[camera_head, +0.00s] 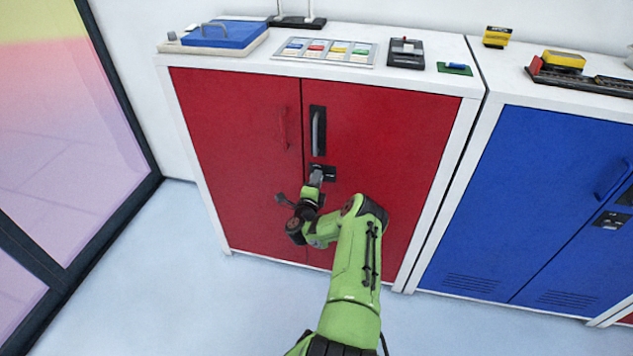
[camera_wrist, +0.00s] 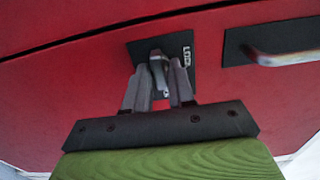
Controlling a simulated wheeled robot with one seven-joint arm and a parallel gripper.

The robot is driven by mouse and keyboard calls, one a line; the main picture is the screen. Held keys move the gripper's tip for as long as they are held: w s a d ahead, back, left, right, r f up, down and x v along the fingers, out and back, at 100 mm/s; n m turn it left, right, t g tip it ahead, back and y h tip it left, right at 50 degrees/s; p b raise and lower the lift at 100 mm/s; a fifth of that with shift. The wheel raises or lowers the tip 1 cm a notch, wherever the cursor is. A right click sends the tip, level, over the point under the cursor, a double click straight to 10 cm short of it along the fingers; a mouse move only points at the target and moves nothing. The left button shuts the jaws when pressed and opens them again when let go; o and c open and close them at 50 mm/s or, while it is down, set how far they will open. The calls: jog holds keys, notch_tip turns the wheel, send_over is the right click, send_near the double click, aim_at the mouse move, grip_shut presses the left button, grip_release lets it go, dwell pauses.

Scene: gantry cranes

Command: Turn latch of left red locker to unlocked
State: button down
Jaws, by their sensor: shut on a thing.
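The left red locker (camera_head: 237,150) stands upright with both doors closed. Its latch is a small metal knob (camera_wrist: 158,74) on a black plate (camera_wrist: 186,46) with white lettering partly readable. The plate also shows in the head view (camera_head: 330,174), on the right door near the seam, below the black handle plate. My gripper (camera_wrist: 160,88) is at the latch, its two grey fingers closed around the knob. In the head view my gripper (camera_head: 317,182) partly covers the latch. How far the knob is turned is hard to tell.
A vertical handle (camera_head: 317,132) sits just above the latch; it shows at the right in the wrist view (camera_wrist: 285,57). A blue locker (camera_head: 530,200) stands to the right. Several items, including a blue-lidded box (camera_head: 225,34), lie on top. The floor at left is clear.

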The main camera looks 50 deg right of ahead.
jog(key=c, duration=1.2)
grip_release()
jog(key=shift+o, duration=0.2)
jog(key=p+v, duration=0.8)
jog(key=v, duration=0.7)
jog(key=shift+s+a+p, duration=0.2)
jog(key=shift+a+p, duration=0.15)
jog(key=shift+p, duration=0.05)
